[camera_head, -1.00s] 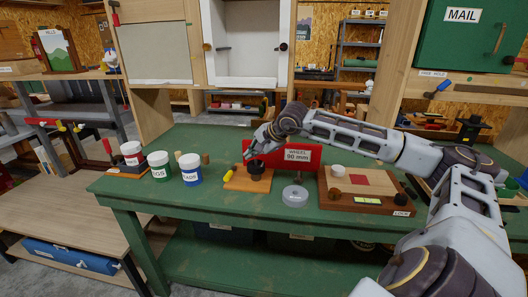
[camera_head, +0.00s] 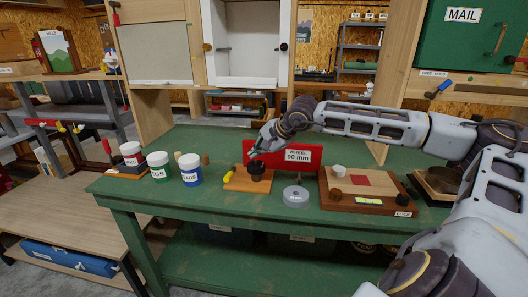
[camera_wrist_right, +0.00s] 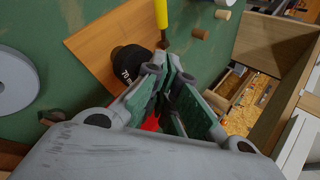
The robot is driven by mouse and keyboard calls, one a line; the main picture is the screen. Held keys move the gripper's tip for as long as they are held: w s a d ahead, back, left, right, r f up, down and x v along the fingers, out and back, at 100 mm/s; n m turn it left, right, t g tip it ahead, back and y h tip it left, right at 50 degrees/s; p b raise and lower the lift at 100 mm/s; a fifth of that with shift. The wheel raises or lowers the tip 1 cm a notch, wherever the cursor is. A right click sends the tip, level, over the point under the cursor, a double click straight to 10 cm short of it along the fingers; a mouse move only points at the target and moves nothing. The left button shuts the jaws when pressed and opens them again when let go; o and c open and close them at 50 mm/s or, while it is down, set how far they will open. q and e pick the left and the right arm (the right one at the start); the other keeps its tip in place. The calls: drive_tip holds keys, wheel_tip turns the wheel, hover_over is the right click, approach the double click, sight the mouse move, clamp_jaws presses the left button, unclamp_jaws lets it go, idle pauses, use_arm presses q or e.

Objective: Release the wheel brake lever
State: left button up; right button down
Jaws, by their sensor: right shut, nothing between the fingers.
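A wooden board (camera_head: 238,184) on the green bench carries a black wheel (camera_head: 257,170) and a yellow-handled lever (camera_head: 230,175). The wheel shows in the right wrist view (camera_wrist_right: 130,64) with partly readable white lettering. The yellow lever (camera_wrist_right: 161,14) stands out at the top of that view, with a dark end towards the fingertips. My right gripper (camera_head: 252,156) is shut and empty, beside and above the wheel. Its fingertips (camera_wrist_right: 166,62) overlap the wheel's edge in the wrist view; I cannot tell whether they touch it. My left gripper is out of view.
A red panel (camera_head: 275,158) with a wheel label stands behind the board. The bench's front left is bare.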

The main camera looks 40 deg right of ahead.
drive_tip(key=shift+s+a+r, duration=0.1)
drive_tip(key=shift+s+r, duration=0.35)
drive_tip(key=shift+s, duration=0.4)
drive_tip(key=shift+s+a+r, duration=0.1)
drive_tip(key=shift+s+r, duration=0.35)
drive_tip(key=shift+s, duration=0.35)
